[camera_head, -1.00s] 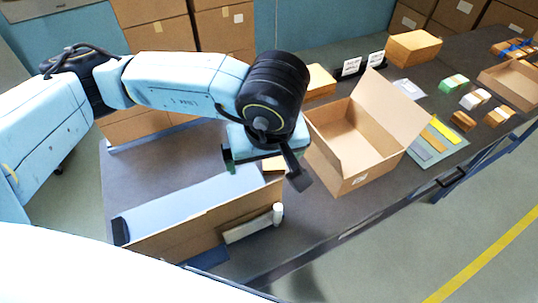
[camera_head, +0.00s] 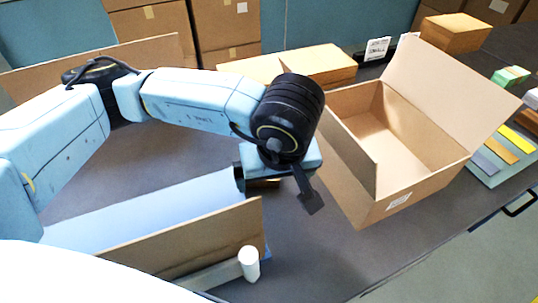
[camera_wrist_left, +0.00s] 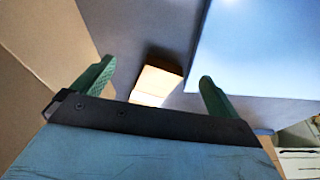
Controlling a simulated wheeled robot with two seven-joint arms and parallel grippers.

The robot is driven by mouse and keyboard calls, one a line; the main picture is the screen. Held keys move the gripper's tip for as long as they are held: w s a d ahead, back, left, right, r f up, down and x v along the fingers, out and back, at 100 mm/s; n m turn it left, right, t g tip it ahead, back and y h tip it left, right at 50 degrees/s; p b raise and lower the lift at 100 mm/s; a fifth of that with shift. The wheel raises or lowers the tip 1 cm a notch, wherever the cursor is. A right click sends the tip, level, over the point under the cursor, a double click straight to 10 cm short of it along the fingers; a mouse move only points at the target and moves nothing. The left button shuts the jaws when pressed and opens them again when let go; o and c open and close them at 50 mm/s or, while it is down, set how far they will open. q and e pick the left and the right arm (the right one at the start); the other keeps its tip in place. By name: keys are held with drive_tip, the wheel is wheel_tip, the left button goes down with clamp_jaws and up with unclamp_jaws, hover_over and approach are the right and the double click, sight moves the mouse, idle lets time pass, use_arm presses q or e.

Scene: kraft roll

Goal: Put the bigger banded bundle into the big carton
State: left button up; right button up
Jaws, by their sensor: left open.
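A brown banded bundle (camera_wrist_left: 158,82) with a pale band lies on the dark table, seen between the fingers in the left wrist view. In the head view it is mostly hidden under my left gripper (camera_head: 274,190); only a brown sliver shows. My left gripper is open and points down over the bundle (camera_head: 264,183), with a gap to each side of it in the wrist view (camera_wrist_left: 153,88). The big carton (camera_head: 428,188) stands open to the right of the gripper, a tall flap raised at its right. My right gripper is not in view.
A long cardboard piece (camera_head: 190,238) and a pale blue surface (camera_head: 140,215) lie left of the gripper, with a white cylinder (camera_head: 249,263) in front. A closed brown box (camera_head: 325,65) stands behind. Coloured strips (camera_head: 500,150) lie right of the carton.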

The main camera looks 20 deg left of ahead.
use_arm(q)
drive_tip(key=shift+w+f+b, duration=0.3)
drive_tip(key=shift+w+f, duration=0.1)
drive_tip(key=shift+f, duration=0.3)
drive_tip(key=w+a, duration=0.2)
drive_tip(key=w, duration=0.1)
drive_tip(key=w+a, duration=0.2)
drive_tip(key=w, duration=0.1)
drive_tip(key=w+a+b, duration=0.1)
drive_tip(key=w+a, duration=0.1)
drive_tip(key=w, duration=0.1)
drive_tip(key=shift+a+r, duration=0.1)
drive_tip(key=shift+w+a, duration=0.3)
drive_tip(key=shift+w, duration=0.15)
drive_tip(key=b+x, duration=0.1)
drive_tip(key=x, duration=0.4)
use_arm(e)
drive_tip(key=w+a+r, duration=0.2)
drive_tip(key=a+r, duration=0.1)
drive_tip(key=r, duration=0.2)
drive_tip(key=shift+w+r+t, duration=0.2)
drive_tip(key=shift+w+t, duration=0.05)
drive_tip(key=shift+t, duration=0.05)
use_arm(q)
drive_tip(key=c, duration=1.3)
drive_tip(key=shift+r, duration=0.1)
